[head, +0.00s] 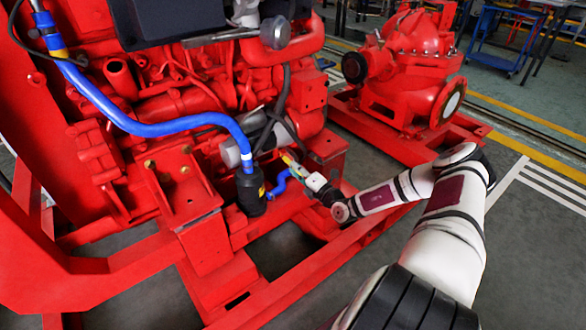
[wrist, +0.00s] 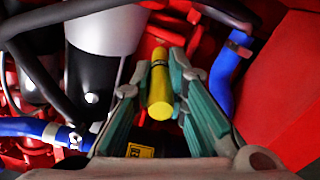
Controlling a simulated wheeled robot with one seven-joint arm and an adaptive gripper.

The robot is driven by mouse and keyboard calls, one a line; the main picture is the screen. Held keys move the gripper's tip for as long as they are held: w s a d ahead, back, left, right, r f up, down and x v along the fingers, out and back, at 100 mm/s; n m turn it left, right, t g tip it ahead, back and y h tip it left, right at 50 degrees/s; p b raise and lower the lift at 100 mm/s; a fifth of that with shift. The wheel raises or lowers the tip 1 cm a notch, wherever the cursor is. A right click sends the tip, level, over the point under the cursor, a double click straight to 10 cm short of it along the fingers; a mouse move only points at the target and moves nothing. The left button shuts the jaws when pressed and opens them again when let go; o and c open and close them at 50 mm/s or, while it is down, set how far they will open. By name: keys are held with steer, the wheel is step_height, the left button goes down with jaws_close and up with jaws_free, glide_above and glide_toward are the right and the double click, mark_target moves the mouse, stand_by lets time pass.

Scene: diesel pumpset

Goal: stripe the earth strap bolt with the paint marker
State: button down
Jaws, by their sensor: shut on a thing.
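My gripper (head: 303,172) is at the end of my outstretched arm, low beside the red engine. In the wrist view, its teal fingers (wrist: 160,72) are shut on the yellow paint marker (wrist: 159,95). The marker has a dark band near its far end, and its yellow end faces the wrist camera. A thin yellow part of the marker (head: 287,157) shows at the gripper's tip in the head view. Brass-coloured bolt heads (head: 149,164) show on a red engine bracket, left of the gripper.
A blue hose (head: 150,124) runs down to a black cylinder (head: 250,192) left of my gripper. A black cable (head: 284,95) hangs close above it. In the wrist view, black hoses, a silver-black cylinder (wrist: 102,60) and blue hose (wrist: 228,75) crowd the fingers. The red base frame (head: 300,275) lies below.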

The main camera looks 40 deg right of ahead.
mark_target(285, 158)
steer(key=shift+r, duration=0.1)
steer(key=shift+w, duration=2.25)
steer(key=shift+w+a, duration=0.1)
steer(key=shift+w, duration=0.1)
steer(key=shift+r, duration=0.15)
stand_by(0.5)
stand_by(0.9)
steer(key=shift+s+p, duration=0.2)
steer(key=shift+p, duration=0.35)
steer(key=shift+s+p, duration=1.3)
steer(key=shift+s, duration=1.25)
